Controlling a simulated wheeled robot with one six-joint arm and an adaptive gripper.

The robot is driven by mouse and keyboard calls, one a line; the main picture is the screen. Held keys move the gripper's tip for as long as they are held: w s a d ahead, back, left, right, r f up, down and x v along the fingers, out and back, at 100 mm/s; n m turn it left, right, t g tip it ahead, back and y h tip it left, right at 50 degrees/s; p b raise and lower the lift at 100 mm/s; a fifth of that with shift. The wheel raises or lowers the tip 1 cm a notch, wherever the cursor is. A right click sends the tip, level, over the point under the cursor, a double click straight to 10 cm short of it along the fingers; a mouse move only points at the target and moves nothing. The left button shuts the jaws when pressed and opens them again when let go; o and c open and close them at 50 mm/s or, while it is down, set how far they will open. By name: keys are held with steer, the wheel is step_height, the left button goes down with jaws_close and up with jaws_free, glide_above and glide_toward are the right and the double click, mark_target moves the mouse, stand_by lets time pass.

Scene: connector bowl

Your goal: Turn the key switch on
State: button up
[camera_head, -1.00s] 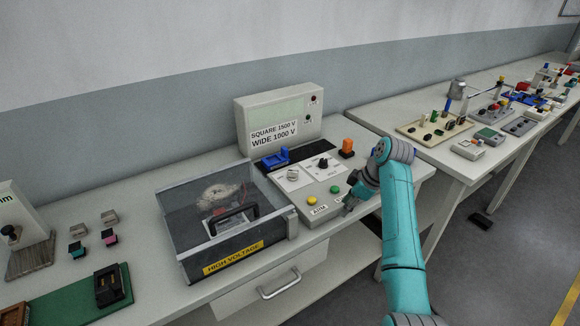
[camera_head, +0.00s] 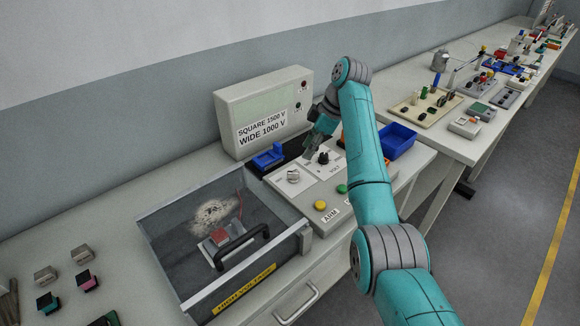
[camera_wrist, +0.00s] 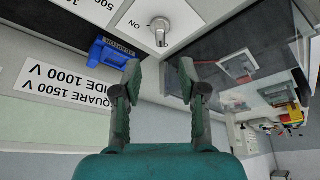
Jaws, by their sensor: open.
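The key switch (camera_head: 293,176), a round silver piece, is on a white plate on the grey control panel (camera_head: 301,200). In the wrist view the silver switch (camera_wrist: 160,27) is at the top, ahead of the fingertips, with a narrow part pointing down the picture. My gripper (camera_head: 313,147) is above the back of the panel, near the black knob (camera_head: 323,158). In the wrist view my gripper (camera_wrist: 161,74) is open, with nothing between its fingers and apart from the switch. Its fingertips are partly hard to make out in the head view.
A clear-lidded high-voltage box (camera_head: 220,240) with a black handle stands left of the panel. A grey meter box (camera_head: 262,110) stands behind. Yellow (camera_head: 320,205) and green (camera_head: 342,188) buttons are in front. A blue holder (camera_head: 268,156) and blue bin (camera_head: 397,140) are nearby.

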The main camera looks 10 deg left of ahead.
mark_target(295, 172)
steer(key=x, duration=1)
steer(key=shift+a+f, duration=0.1)
jaws_close()
